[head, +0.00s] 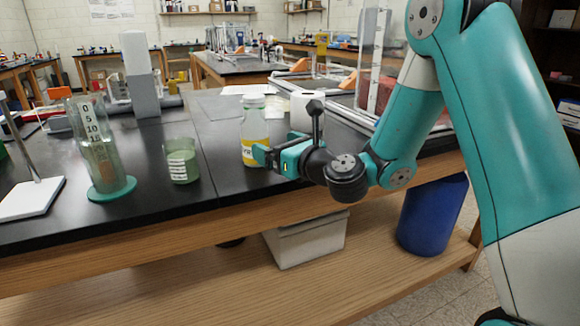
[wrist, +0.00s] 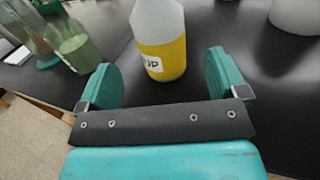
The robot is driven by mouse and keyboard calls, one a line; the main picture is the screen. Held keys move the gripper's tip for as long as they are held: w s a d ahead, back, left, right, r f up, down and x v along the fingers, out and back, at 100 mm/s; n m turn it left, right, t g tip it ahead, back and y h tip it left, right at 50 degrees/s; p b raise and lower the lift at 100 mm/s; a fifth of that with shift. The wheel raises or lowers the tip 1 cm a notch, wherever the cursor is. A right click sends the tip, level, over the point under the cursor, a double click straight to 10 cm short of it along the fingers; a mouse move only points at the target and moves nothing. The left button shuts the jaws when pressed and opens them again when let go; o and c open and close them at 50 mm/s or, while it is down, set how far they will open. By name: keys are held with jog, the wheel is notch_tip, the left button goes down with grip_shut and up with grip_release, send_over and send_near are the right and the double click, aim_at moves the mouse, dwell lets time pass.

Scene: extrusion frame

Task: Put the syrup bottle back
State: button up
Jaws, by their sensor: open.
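The syrup bottle (head: 255,131) stands upright on the black bench near its front edge. It is pale and clear with a yellow band and white label; the letters "UP" show on the bottle in the wrist view (wrist: 162,50). My gripper (head: 265,156) is low at the bottle's near right side in the head view. In the wrist view my gripper (wrist: 163,68) is open, with one teal finger on each side of the bottle's lower part. A gap shows between each finger and the bottle. The bottle's cap is out of the wrist view.
A green beaker (head: 181,160) stands left of the bottle, and a tall graduated cylinder (head: 100,150) is farther left. A white cylinder (head: 305,111) stands close behind my gripper. A grey and white block (head: 141,76) stands farther back. Bare bench lies between beaker and bottle.

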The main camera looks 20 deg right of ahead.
jog(key=s+a+n+g+y+b, duration=0.1)
jog(key=s+a+n+g+y, duration=0.2)
jog(key=s+a+n+g, duration=0.5)
jog(key=s+a+n+g+y+b, duration=0.1)
jog(key=s+a+n+y, duration=0.25)
jog(key=s+n, duration=0.55)
jog(key=s+d+f+n+g+h, duration=0.1)
jog(key=s+d+n+g+h, duration=0.1)
jog(key=s+n+g+h, duration=0.2)
jog(key=s+d+f+n+g+h, duration=0.2)
jog(key=s+n+g+h, duration=0.2)
jog(key=s+n, duration=0.6)
jog(key=n, duration=0.8)
jog(key=shift+s+d+f, duration=0.15)
jog(key=shift+s+d, duration=0.05)
jog(key=shift+s, duration=0.15)
